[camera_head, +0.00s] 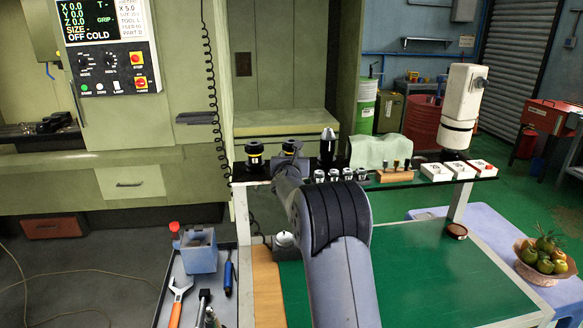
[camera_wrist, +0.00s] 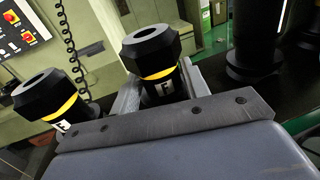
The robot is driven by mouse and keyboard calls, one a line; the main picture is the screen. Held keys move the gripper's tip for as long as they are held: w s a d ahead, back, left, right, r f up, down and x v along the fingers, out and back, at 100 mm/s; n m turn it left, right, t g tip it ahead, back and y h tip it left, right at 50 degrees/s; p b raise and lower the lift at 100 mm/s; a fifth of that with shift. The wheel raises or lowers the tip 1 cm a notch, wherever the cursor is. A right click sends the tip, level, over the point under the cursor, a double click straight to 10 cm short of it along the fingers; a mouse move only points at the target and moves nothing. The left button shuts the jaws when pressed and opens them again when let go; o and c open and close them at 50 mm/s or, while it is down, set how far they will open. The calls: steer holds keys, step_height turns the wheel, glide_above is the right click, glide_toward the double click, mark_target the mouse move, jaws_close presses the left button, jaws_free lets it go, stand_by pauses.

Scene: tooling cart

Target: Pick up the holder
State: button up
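A black tool holder (camera_wrist: 150,60) with a yellow band and a white label stands upright in the wrist view, with my gripper (camera_wrist: 158,92) around its lower body. One light grey finger is on each side, very close to it. Whether they press on it I cannot tell. A second, similar holder (camera_wrist: 47,98) stands to the left, outside the fingers. In the head view the two holders stand on the black rack shelf (camera_head: 222,174): the left one (camera_head: 254,153) is clear, the right one (camera_head: 291,147) is partly hidden by my wrist. My fingers are hidden there.
Right of my wrist on the shelf are a taller black holder (camera_head: 327,147), several small collets (camera_head: 347,174), a wooden block (camera_head: 396,176) and white boxes (camera_head: 436,172). A white machine (camera_head: 461,108) stands beyond. The green mat (camera_head: 440,270) below is mostly clear.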

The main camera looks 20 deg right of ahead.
steer(key=c, duration=0.9)
steer(key=shift+r, duration=0.2)
jaws_close()
steer(key=shift+r, duration=0.1)
step_height(320, 180, up, 12)
steer(key=p, duration=0.5)
steer(key=shift+s, duration=0.1)
steer(key=f+b+v, duration=0.1)
steer(key=b+v, duration=0.6)
steer(key=v, duration=1)
steer(key=shift+s, duration=0.4)
steer(key=shift+a, duration=0.15)
steer(key=shift+r, duration=0.2)
